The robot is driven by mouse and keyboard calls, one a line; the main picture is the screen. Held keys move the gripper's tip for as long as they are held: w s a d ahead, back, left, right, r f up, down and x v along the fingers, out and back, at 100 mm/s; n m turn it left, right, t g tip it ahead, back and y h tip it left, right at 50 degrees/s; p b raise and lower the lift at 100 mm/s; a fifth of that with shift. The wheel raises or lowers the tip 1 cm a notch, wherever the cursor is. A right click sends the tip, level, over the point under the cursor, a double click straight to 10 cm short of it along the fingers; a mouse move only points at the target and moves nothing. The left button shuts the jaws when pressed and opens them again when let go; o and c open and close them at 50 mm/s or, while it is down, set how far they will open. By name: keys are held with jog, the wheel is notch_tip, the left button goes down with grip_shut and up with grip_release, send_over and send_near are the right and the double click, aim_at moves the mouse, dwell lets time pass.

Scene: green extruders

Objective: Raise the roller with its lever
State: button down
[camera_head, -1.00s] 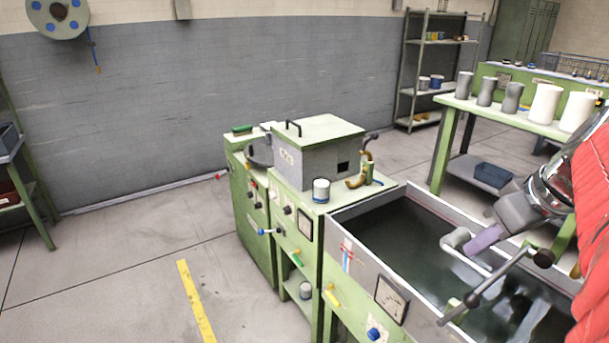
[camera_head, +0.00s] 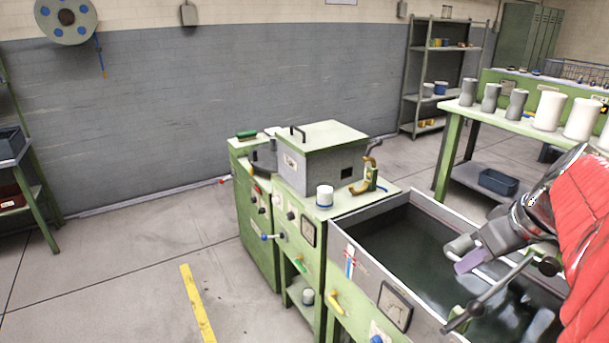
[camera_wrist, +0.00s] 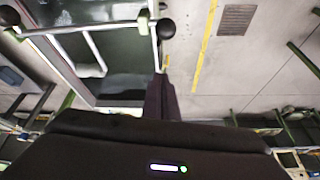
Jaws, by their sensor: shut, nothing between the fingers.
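A grey rod with black ball knobs, apparently the lever (camera_head: 500,292), crosses the near right part of the tank (camera_head: 377,270). In the wrist view the rod (camera_wrist: 90,26) spans the tank, with a dark knob at each end. A pale bent tube (camera_wrist: 93,48) is below it; I cannot tell whether it is the roller. My gripper (camera_head: 463,266) is shut and empty over the tank, left of the rod's far knob. In the wrist view its dark fingers (camera_wrist: 161,82) are together, just below the right knob, with a gap in the picture. Contact cannot be judged.
A green machine with a grey box (camera_head: 322,160) and a white cup (camera_head: 325,196) stands beyond the tank. A green table (camera_head: 520,125) with several cylinders is behind my arm at right. Clear floor with a yellow line (camera_head: 197,300) lies to the left.

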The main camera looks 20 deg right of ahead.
jog(key=shift+s+f, duration=0.35)
jog(key=shift+f, duration=0.4)
jog(key=shift+s+f, duration=0.35)
jog(key=shift+f, duration=0.35)
jog(key=shift+s+f, duration=0.35)
jog(key=shift+f, duration=0.4)
jog(key=shift+s, duration=0.1)
